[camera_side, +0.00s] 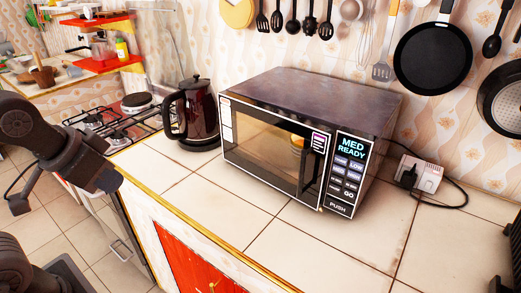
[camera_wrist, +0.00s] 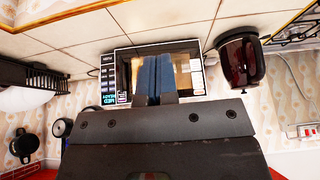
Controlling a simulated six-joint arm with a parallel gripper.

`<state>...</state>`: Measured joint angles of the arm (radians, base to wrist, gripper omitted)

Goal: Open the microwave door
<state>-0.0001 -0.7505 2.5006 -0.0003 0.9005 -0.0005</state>
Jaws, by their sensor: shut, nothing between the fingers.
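The microwave (camera_side: 310,92) stands on the tiled counter with its dark glass door (camera_side: 265,143) closed. A dark upright handle (camera_side: 309,170) runs along the door's right side. The control panel (camera_side: 346,175) reads "MED READY" and has a PUSH button (camera_side: 338,208) at its bottom. In the wrist view the microwave (camera_wrist: 122,72) appears upside down, beyond my gripper (camera_wrist: 153,72). The blue fingers are shut together and empty, and they cover part of the door in that view. In the side view my arm is at the left edge, well apart from the microwave.
A dark red kettle (camera_side: 197,112) stands close to the microwave's left side; it also shows in the wrist view (camera_wrist: 240,62). A socket box (camera_side: 420,174) with a cable is at the right. Pans (camera_side: 433,58) hang on the wall. The counter in front is clear.

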